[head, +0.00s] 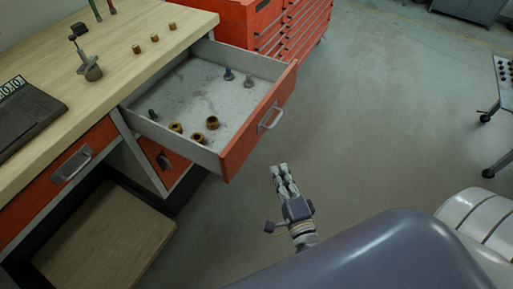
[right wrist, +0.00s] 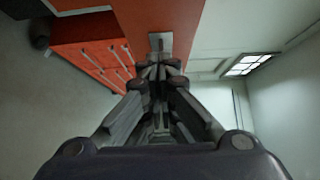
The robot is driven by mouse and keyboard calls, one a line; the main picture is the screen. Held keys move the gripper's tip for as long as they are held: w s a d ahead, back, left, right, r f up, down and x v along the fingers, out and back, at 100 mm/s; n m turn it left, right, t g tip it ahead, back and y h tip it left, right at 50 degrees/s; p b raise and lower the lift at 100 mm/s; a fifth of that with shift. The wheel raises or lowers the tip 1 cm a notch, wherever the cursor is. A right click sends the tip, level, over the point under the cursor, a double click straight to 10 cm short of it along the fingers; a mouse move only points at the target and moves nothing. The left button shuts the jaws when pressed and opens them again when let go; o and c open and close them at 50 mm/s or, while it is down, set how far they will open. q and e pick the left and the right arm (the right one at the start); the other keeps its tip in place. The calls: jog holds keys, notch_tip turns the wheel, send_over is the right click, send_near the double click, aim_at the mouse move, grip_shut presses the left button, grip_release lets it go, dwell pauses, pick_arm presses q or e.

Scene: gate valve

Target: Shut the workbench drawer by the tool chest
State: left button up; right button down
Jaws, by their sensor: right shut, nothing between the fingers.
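The workbench drawer (head: 262,125) is pulled well out of the workbench (head: 190,22). It has an orange front with a metal handle (head: 270,117), and several bolts and brass nuts lie inside. The red tool chest (head: 290,30) stands just behind it. My right gripper (head: 280,170) is shut and empty, in front of and below the drawer front, apart from it in the head view. In the right wrist view the shut fingers (right wrist: 160,68) point toward an orange panel (right wrist: 155,18) with a metal handle; the remaining gap is hard to judge. My left gripper is not in view.
A second, closed drawer (head: 70,170) is at the left, above a wooden lower shelf (head: 105,240). Small brass parts and a dark case (head: 28,112) lie on the benchtop. A wheeled stand (head: 500,90) is at the right. The floor between is clear.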

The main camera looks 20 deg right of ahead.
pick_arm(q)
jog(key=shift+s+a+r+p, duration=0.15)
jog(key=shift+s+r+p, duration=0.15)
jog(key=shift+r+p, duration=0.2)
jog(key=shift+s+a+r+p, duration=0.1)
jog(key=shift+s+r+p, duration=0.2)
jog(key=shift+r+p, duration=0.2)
pick_arm(e)
jog(key=shift+w+a, duration=0.25)
jog(key=shift+w, duration=1.5)
jog(key=shift+w+a, duration=0.25)
jog(key=shift+w, duration=1.55)
jog(key=shift+w+a, duration=0.25)
jog(key=shift+w, duration=1.5)
